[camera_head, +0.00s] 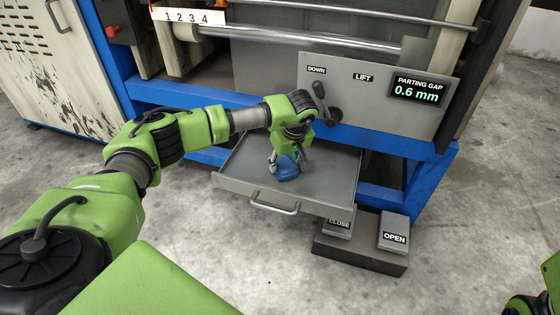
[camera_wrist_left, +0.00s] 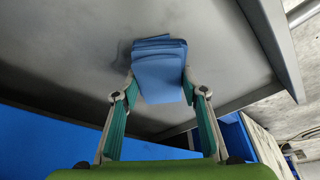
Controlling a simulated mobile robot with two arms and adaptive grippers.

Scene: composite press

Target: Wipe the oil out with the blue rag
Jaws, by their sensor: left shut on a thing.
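The blue rag (camera_head: 288,169) is a folded pad in the open grey drawer (camera_head: 240,180) of the press. My left gripper (camera_head: 283,160) reaches down into the drawer and is shut on the rag. In the left wrist view the rag (camera_wrist_left: 160,75) sits between the two fingers (camera_wrist_left: 160,95), its far end at the drawer's grey floor (camera_wrist_left: 80,40). A faint darker smear (camera_wrist_left: 122,55) shows on the floor beside the rag; I cannot tell for sure that it is oil. The floor under the rag and gripper is hidden. My right gripper is not in view.
The drawer's front handle (camera_head: 274,208) faces me. Behind stands a panel with a lever (camera_head: 320,90) and a display reading 0.6 mm (camera_head: 417,91). CLOSE (camera_head: 340,223) and OPEN (camera_head: 393,236) pedals sit below the drawer. The blue press frame (camera_head: 400,147) borders the drawer's back.

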